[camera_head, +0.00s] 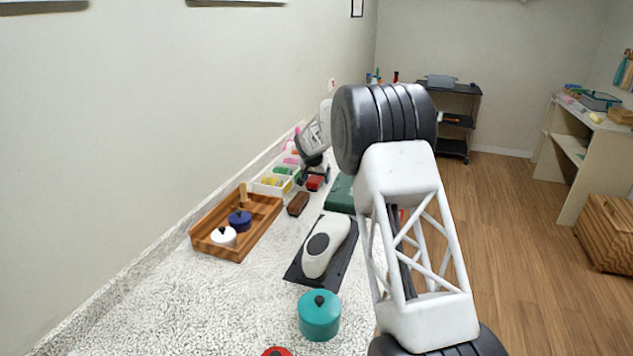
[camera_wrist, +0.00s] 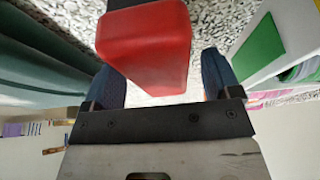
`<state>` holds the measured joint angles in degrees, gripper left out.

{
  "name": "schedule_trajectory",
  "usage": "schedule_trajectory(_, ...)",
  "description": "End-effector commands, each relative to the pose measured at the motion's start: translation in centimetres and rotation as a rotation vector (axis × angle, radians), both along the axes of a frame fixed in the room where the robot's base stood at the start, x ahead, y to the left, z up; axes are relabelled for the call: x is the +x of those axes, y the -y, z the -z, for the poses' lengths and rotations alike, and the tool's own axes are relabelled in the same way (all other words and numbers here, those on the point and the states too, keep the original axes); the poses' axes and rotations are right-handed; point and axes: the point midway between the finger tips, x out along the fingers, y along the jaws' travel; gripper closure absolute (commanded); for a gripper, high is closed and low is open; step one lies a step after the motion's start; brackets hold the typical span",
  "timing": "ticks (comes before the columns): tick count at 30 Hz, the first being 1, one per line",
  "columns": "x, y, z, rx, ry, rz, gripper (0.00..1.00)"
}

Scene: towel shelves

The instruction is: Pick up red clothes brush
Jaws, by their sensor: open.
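The red clothes brush (camera_head: 315,183) lies on the white speckled counter, just below my gripper (camera_head: 313,172) in the head view. In the wrist view it is a red block (camera_wrist: 147,42) with a dark part at the top edge. My gripper (camera_wrist: 163,75) is open, with one dark blue finger at each side of the red block. A gap shows between the block and the right finger; the left finger is closer to it. I cannot tell how deep the block sits between the fingers or whether either touches it.
A white organizer (camera_head: 257,187) with colourful items is left of the brush; a dark green object (camera_head: 340,194) is right. A brown brush (camera_head: 298,204), a wooden tray (camera_head: 203,243) with two small pots, a white device (camera_head: 320,256) and a teal pot (camera_head: 319,318) stand nearer.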

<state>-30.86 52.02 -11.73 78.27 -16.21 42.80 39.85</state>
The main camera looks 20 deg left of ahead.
Motion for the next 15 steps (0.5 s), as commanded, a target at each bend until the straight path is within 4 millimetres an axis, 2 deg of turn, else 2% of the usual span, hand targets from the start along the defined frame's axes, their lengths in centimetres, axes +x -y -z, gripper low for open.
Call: schedule_trajectory(15,-0.01,0.01,0.22,0.0,0.0,0.0,0.17)
